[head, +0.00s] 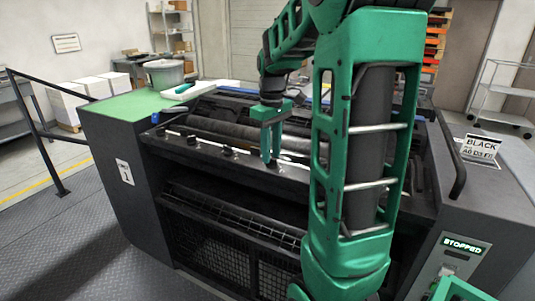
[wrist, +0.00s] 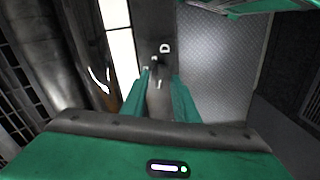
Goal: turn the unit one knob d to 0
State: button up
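Unit one is the dark machine with a "1" plate (head: 124,172) in the head view. Small dark knobs stand in a row along its front rail (head: 205,150). My gripper (head: 271,160) points down at the right part of this row. In the wrist view a white letter D (wrist: 165,48) marks the rail, and knob d (wrist: 157,66) lies just below it, a small dark knob with a pale mark. My gripper's green fingers (wrist: 160,90) are apart, one on each side near the knob. Contact cannot be made out. The scale and its 0 are not readable.
Dark rollers (head: 235,131) lie behind the rail. A grey bucket (head: 165,73) stands on the green top at the left. A "BLACK" sign (head: 482,147) and a display reading "STOPPED" (head: 464,246) are on the right. The floor in front at the left is clear.

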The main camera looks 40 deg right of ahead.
notch_tip(320, 180, up, 10)
dwell(0.4)
dwell(0.5)
jog(key=s+a+f+m, duration=0.2)
jog(key=s+a+f, duration=0.1)
jog(key=s+f, duration=0.2)
jog(key=s+a+f+m, duration=0.3)
jog(key=s+a+f, duration=0.1)
jog(key=s, duration=0.5)
jog(key=s+a+f+m, duration=0.2)
jog(key=s+a+f, duration=0.1)
jog(key=s+f, duration=0.3)
jog(key=shift+s+a+f+m, duration=0.15)
jog(key=shift+s+a+m, duration=0.15)
jog(key=shift+s, duration=0.4)
